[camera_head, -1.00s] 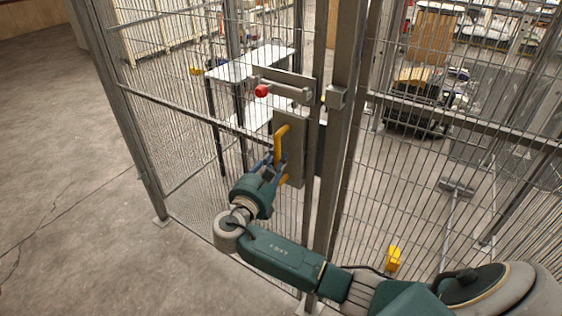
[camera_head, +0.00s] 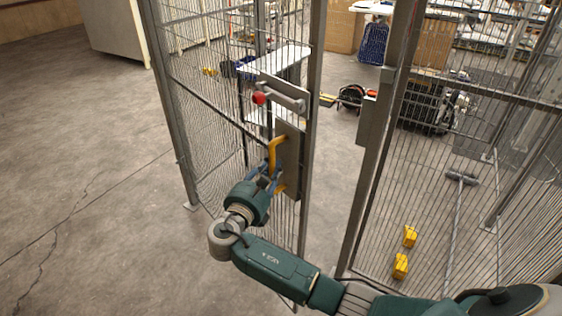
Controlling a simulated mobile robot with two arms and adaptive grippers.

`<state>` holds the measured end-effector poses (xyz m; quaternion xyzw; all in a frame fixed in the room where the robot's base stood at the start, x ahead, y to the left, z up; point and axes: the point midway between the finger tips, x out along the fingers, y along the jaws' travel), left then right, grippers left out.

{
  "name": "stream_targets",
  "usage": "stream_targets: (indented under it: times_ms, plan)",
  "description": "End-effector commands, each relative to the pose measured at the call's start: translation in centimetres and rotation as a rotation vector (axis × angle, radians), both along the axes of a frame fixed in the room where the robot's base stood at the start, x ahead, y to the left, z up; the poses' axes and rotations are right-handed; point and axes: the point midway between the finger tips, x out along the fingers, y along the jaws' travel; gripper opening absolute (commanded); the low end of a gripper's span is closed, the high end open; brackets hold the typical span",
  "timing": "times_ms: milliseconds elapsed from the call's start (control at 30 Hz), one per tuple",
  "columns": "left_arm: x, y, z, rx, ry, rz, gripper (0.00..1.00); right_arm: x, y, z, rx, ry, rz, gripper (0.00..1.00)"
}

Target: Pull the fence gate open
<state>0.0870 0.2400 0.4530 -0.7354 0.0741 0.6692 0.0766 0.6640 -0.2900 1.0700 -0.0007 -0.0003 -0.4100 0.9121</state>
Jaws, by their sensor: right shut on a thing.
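The fence gate (camera_head: 312,130) is a grey metal frame with wire mesh. It stands partly open, with a clear gap between its edge and the fixed post (camera_head: 374,140) on the right. A grey plate on the gate carries a yellow handle (camera_head: 279,146). Above it is a latch bar (camera_head: 285,97) with a red knob (camera_head: 259,98). My right gripper (camera_head: 271,174) is shut on the lower part of the yellow handle, and its fingers partly hide it. My left gripper is out of view.
Fixed mesh fence panels (camera_head: 470,200) stand to the right. Behind the gate is a white-topped table (camera_head: 284,60). Two small yellow blocks (camera_head: 400,266) lie low by the right panel. The concrete floor (camera_head: 90,200) at the left is bare.

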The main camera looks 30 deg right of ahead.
Motion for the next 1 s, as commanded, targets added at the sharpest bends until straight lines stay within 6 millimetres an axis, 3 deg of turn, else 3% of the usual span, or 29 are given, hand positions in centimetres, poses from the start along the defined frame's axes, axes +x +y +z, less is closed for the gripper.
stream_targets:
  times_ms: [200,333,500,767,800,867,900,1000]
  plan:
    - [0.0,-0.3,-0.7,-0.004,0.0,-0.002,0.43,-0.6,6.2,-0.3,0.002,0.003,0.01,0.0]
    - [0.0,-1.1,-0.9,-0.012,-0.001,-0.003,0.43,-1.1,8.8,-0.1,0.0,0.003,0.009,0.0]
    - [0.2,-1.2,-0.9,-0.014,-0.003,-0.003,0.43,-1.5,10.1,0.1,-0.001,0.001,0.006,0.0]
    - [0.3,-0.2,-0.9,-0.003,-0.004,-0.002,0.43,-1.5,10.0,0.2,-0.003,0.0,0.003,0.0]
    - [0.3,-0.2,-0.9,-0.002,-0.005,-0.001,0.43,-1.5,10.0,0.2,-0.003,0.0,0.003,0.23]
    - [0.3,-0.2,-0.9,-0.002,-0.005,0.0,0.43,-1.5,10.0,0.2,-0.004,0.0,0.002,0.35]
    - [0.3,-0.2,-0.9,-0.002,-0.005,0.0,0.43,-1.5,10.0,0.2,-0.003,-0.001,0.002,0.4]
    - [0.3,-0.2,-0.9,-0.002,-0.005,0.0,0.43,-1.5,10.0,0.3,-0.003,-0.003,0.003,0.4]
